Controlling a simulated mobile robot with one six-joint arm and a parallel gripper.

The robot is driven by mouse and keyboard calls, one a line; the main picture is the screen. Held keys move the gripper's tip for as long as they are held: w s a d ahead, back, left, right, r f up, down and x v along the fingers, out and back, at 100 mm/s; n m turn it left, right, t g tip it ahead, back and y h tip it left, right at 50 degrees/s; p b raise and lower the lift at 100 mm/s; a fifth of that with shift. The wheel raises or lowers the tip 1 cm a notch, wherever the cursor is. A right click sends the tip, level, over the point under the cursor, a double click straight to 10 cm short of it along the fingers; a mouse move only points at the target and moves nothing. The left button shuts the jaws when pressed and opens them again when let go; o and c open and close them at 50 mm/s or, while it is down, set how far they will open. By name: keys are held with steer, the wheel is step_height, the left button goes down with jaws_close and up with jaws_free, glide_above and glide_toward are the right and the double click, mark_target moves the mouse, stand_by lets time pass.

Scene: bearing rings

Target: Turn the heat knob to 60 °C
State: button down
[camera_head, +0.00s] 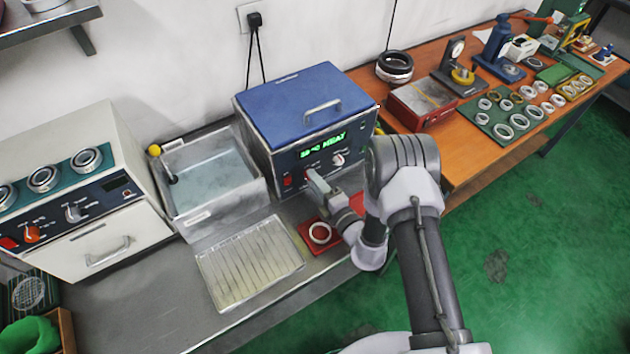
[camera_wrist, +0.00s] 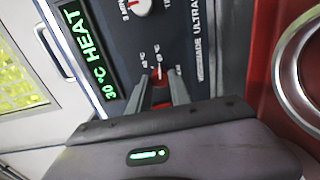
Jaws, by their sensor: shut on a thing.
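The blue-lidded heater unit (camera_head: 305,105) stands on the steel bench. Its green display (camera_head: 323,146) also shows in the wrist view (camera_wrist: 90,58), reading 30 °C HEAT. My gripper (camera_head: 310,174) is at the front panel, below the display. In the wrist view my gripper (camera_wrist: 163,88) is shut on the heat knob (camera_wrist: 160,94). Only a small reddish part of the knob shows between the fingers, with white scale marks beyond it. The knob's pointer angle cannot be made out. In the head view my gripper hides the knob.
A second, pale knob (camera_head: 338,159) sits to the right on the panel, with a red switch (camera_head: 287,182) at left. A red tray (camera_head: 310,240) with a ring lies below my gripper. A steel water basin (camera_head: 215,185) and ribbed drain tray (camera_head: 250,262) stand left.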

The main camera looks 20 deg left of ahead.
steer(key=shift+r, duration=0.1)
steer(key=c, duration=1.2)
jaws_free()
steer(key=shift+a, duration=0.1)
steer(key=p+v, duration=0.2)
steer(key=v, duration=1.5)
steer(key=shift+s+d, duration=0.1)
steer(key=shift+d, duration=0.15)
